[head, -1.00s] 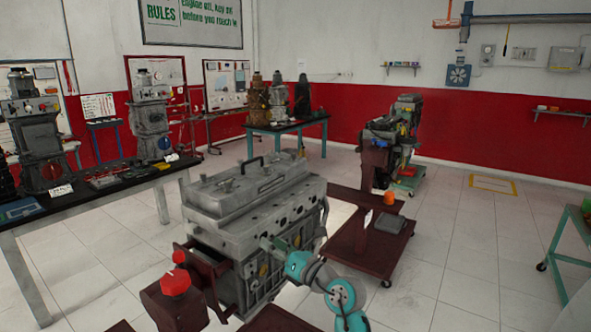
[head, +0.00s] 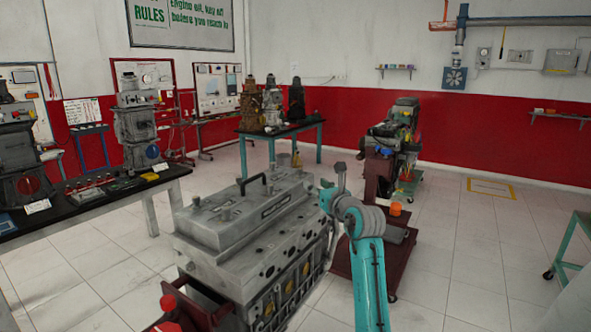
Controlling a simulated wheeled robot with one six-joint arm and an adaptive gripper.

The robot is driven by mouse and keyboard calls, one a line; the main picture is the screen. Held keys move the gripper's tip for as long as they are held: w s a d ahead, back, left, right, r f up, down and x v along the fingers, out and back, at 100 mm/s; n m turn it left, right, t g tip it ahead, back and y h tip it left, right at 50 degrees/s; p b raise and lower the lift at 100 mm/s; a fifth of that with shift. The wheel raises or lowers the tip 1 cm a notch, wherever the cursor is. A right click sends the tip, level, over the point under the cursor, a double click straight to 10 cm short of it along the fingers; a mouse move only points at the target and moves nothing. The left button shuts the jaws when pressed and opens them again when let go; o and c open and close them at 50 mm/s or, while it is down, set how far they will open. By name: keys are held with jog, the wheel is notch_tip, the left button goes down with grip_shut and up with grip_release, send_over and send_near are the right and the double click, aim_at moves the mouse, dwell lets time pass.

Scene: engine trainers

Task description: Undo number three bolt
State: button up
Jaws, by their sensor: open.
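The grey engine block (head: 235,232) stands in the lower middle of the head view, with a flat cover and a black handle on top. Several round dark openings run along its right-hand upper edge, and yellowish round parts show lower on that side. No bolt numbers can be read, and I cannot pick out the number three bolt. My gripper (head: 334,180) is small in view, at the end of my teal arm, beside the engine's far right end. It is raised to about the height of the engine top and appears open and empty. Its fingertips are hard to make out.
A dark red cart (head: 345,262) stands right of the engine, partly behind my arm, with an orange cup (head: 395,208). A black bench (head: 95,205) with engines is at left.

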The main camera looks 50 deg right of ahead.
aim_at(301, 172)
jog(key=shift+x, duration=0.8)
jog(key=x, duration=0.9)
jog(key=shift+w+d+r, duration=0.1)
jog(key=shift+w+d, duration=0.1)
jog(key=shift+d, duration=0.1)
grip_shut()
